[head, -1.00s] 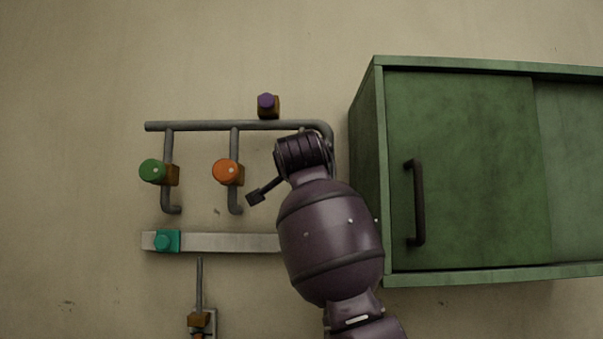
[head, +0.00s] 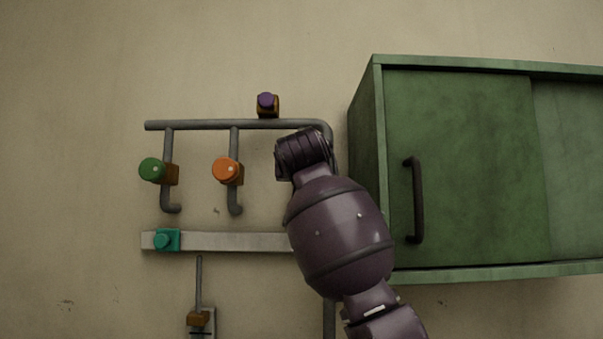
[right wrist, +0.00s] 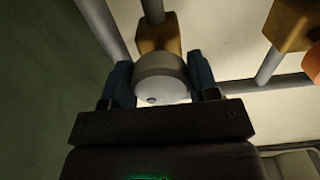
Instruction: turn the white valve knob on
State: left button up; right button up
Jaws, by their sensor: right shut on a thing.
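The white valve knob (right wrist: 162,82) shows in the right wrist view in front of a brass valve body (right wrist: 158,34) on a grey pipe. A small dark dot is on the knob's face, low and left of its middle. My right gripper (right wrist: 162,80) is shut on the knob, with one blue finger on each side of it. In the head view my right arm covers the white knob and the gripper's fingers. My left gripper is not in view.
An orange knob (head: 226,170), a green knob (head: 152,169) and a purple knob (head: 266,100) sit on the pipes at left. A teal slider (head: 166,240) is on a rail below. A green cabinet (head: 465,170) stands close on the right.

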jog(key=n, duration=0.5)
jog(key=shift+d, duration=0.1)
jog(key=shift+n, duration=2)
jog(key=o, duration=0.9)
pick_arm(q)
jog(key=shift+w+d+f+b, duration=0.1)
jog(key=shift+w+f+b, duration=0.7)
jog(key=shift+b, duration=0.95)
pick_arm(e)
jog(key=shift+s, duration=5.45)
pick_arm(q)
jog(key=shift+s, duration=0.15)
